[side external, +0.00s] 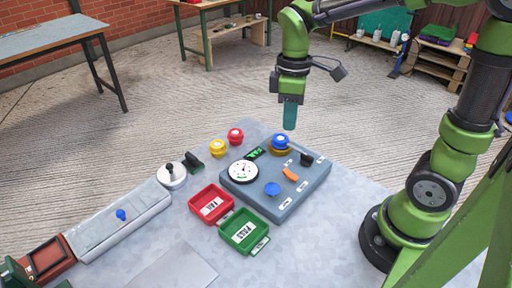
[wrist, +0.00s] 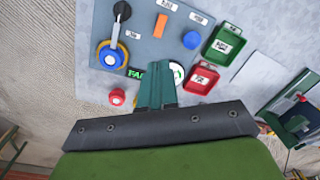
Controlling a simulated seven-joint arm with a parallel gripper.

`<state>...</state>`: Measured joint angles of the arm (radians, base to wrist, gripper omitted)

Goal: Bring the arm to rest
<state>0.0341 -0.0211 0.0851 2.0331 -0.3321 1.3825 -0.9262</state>
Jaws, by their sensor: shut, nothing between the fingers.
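My green arm reaches in from the right in the side external view. My gripper (side external: 290,118) hangs pointing down, shut and empty, above the far edge of the table and apart from everything on it. In the wrist view my gripper (wrist: 158,72) shows its teal fingers together, over the edge of the grey control panel (wrist: 143,40). The panel (side external: 310,196) carries a dial (side external: 243,172), a blue knob on a yellow ring (side external: 280,143), an orange switch (side external: 291,174), a black lever (side external: 307,159) and a blue button (side external: 272,189).
A red tray (side external: 211,205) and a green tray (side external: 243,231) lie in front of the panel. Red (side external: 235,136) and yellow (side external: 217,147) buttons, a joystick (side external: 171,175) and a grey slider box (side external: 118,221) stand to the left. The air around my gripper is clear.

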